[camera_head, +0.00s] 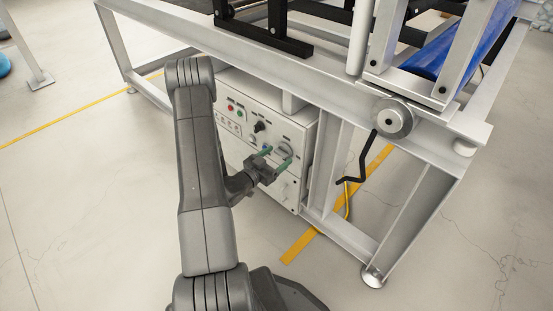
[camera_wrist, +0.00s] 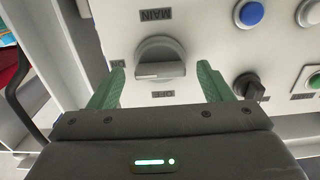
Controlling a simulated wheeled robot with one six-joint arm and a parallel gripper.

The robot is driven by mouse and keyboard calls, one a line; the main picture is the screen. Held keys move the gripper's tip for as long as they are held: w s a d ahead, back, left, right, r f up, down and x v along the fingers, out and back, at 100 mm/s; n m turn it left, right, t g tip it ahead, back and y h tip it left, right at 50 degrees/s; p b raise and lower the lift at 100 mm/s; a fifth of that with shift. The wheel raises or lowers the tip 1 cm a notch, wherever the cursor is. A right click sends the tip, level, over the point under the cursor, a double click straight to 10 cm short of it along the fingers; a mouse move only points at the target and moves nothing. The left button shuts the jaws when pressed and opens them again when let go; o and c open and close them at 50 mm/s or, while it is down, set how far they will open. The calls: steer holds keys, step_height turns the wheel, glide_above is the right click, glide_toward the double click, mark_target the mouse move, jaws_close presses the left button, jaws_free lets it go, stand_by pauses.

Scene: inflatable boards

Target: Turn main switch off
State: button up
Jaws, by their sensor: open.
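The main switch is a round grey knob (camera_wrist: 160,58) with a raised bar, on the white control panel (camera_wrist: 200,18). In the wrist view its MAIN label appears upside down above it, an OFF label below and an ON label at its left. The bar lies roughly level in that view. My gripper (camera_wrist: 161,80) is open, with one green finger on either side of the knob. The fingertips appear apart from the knob; exact depth is unclear. In the head view my gripper (camera_head: 276,158) is at the panel's right part, and the knob (camera_head: 285,149) is partly hidden.
A blue button (camera_wrist: 249,13), a white button, a black selector (camera_wrist: 248,86) and a green button sit beside the switch. The panel box (camera_head: 303,150) is under a grey steel frame (camera_head: 325,120). A black crank (camera_head: 364,158) hangs right of it. The floor in front is clear.

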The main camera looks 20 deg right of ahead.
steer(key=shift+d, duration=0.15)
steer(key=shift+c, duration=0.4)
steer(key=c, duration=0.9)
